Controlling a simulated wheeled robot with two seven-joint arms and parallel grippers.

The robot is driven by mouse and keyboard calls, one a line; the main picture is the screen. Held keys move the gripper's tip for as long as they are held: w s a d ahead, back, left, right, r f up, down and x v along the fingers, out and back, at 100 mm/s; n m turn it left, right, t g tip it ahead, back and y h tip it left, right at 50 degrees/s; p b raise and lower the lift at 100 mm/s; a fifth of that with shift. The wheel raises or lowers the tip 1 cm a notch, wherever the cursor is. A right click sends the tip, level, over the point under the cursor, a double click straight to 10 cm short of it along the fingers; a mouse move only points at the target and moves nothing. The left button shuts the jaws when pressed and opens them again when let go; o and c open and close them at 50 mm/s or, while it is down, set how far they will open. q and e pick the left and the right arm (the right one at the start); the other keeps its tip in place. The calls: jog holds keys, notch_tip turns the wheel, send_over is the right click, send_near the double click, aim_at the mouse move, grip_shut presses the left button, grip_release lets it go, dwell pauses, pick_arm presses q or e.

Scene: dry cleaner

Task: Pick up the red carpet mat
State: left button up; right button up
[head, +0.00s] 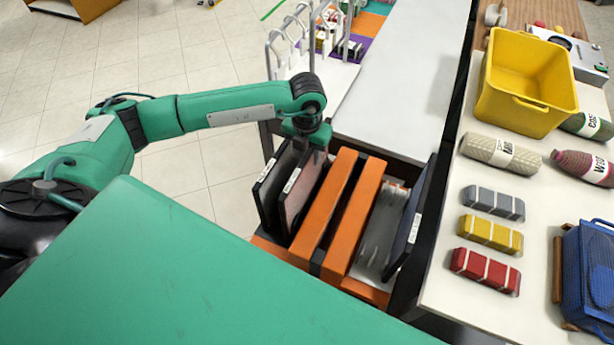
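No thing is plainly recognisable as a red carpet mat. Two upright, dark-edged flat panels with white labels stand in the left part of an orange rack (325,215). The outer panel (268,195) is dark. The inner panel (297,190) has a dull pinkish face and could be a mat; I cannot tell. My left gripper (318,156) points down at the top of the inner panel, close to or touching it. Its fingers are small and partly hidden, so its opening is unclear. My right gripper is out of view.
A red striped bundle (486,271), a yellow one (490,235) and a grey one (494,203) lie on the right counter (450,295). A yellow bin (525,85) and blue basket (590,270) also stand there. A white rack (290,45) stands behind the gripper. Tiled floor at left is clear.

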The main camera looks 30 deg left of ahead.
pick_arm(q)
jog(key=shift+f, duration=1.15)
grip_shut()
jog(key=shift+r, duration=0.1)
